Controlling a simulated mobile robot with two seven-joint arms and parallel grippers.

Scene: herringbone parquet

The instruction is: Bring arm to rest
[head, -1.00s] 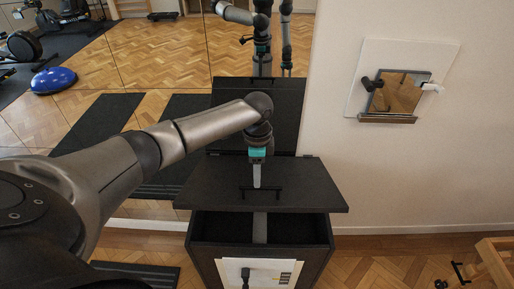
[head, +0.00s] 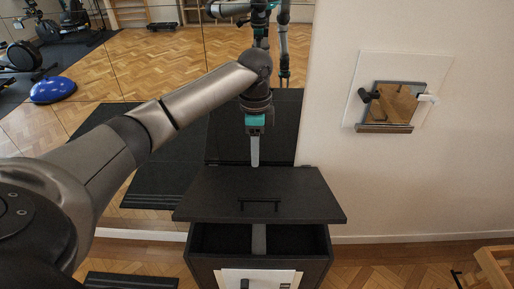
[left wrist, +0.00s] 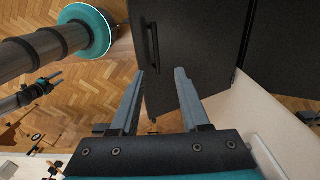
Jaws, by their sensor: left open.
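My left gripper (head: 254,150) hangs fingers down above the rear part of a black lid (head: 220,195). It also shows in the left wrist view (left wrist: 160,72), with its two fingers apart and nothing between them. The lid has a black bar handle (head: 259,205), which the fingers do not hold. The lid's front edge stands above the black box (head: 205,262), leaving a gap into its dark inside. My right gripper does not show for certain in either view.
A large mirror stands behind the box and reflects my arm. A white wall panel (head: 433,68) is at the right, with a small framed mirror on it. A wooden frame (head: 492,268) is at the lower right. A blue balance dome (head: 53,86) shows at the far left.

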